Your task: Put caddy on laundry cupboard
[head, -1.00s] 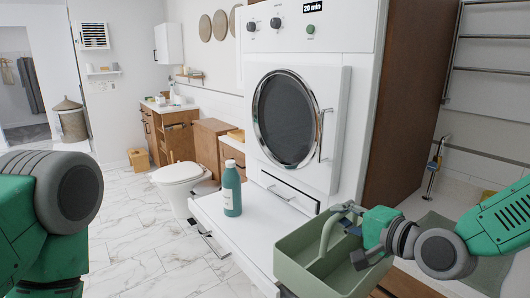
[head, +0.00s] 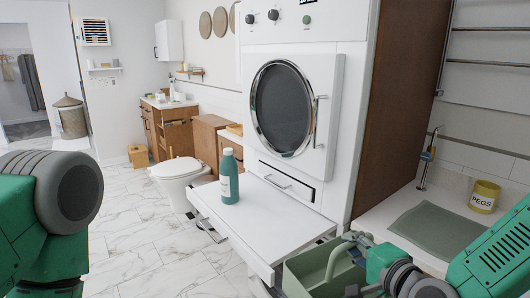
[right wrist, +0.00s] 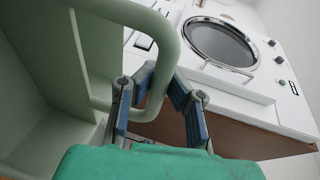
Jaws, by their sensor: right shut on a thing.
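The caddy (head: 312,272) is a pale green open box with an arched handle, at the bottom of the head view, partly cut off by the lower edge. My right gripper (head: 357,246) is shut on the caddy's handle. In the right wrist view the fingers (right wrist: 160,100) sit around the handle (right wrist: 165,50), with the caddy's walls at the left. The laundry cupboard (head: 335,90) is the tall white unit with a round dark door. Its white shelf (head: 270,215) is pulled out, left of and behind the caddy. My left gripper is not in view.
A teal bottle (head: 229,176) stands on the shelf's left part; the shelf's middle is clear. A yellow pegs pot (head: 484,197) and a grey-green mat (head: 438,229) are on the pale surface at the right. A toilet (head: 180,175) stands behind left.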

